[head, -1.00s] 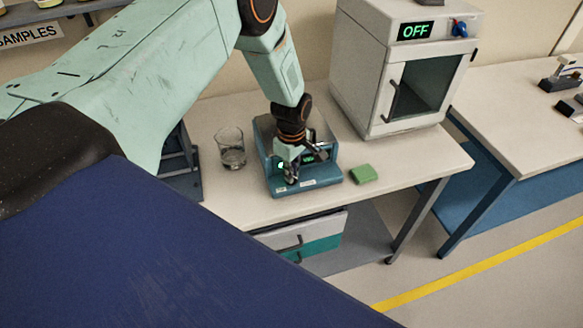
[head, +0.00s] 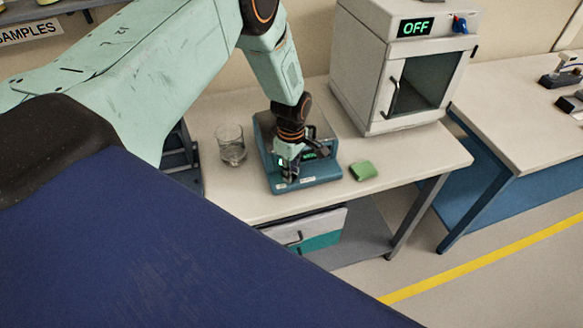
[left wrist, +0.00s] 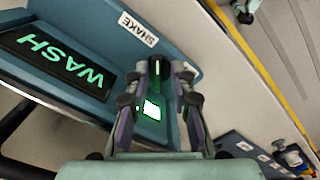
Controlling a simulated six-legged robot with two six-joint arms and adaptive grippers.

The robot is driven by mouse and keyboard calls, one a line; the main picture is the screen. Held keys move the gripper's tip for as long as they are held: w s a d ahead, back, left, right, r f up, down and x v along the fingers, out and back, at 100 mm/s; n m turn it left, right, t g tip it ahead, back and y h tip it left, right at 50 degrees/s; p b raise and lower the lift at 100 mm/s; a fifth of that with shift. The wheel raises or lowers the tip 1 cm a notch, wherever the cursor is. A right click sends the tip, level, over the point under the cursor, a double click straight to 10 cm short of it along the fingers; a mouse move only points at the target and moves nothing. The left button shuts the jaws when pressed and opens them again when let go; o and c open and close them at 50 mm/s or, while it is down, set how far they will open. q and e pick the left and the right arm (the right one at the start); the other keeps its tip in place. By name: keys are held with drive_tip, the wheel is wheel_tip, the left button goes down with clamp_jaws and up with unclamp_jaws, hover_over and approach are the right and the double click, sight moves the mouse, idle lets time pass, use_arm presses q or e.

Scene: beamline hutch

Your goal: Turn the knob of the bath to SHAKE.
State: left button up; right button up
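The bath (head: 318,176) is a blue box with a lit display on the bench. In the left wrist view its display (left wrist: 45,58) reads WASH, and a white SHAKE label (left wrist: 138,29) is on its front. The knob (left wrist: 156,74), dark with a pale line, stands between the fingertips of my left gripper (left wrist: 158,85). The fingers look closed on both sides of it. In the head view my left gripper (head: 288,166) is at the bath's front and hides the knob. My right gripper is in neither view.
A glass beaker (head: 231,146) stands left of the bath. A green block (head: 363,171) lies to its right. A white oven-like cabinet (head: 405,70) with an OFF display stands behind on the right. A second bench (head: 520,120) is farther right.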

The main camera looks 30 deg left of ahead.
use_arm(q)
drive_tip(key=shift+o, duration=0.4)
drive_tip(key=shift+w, duration=0.1)
drive_tip(key=shift+r, duration=0.15)
drive_tip(key=shift+r, duration=0.2)
wheel_tip(320, 180, up, 12)
drive_tip(key=shift+f, duration=0.25)
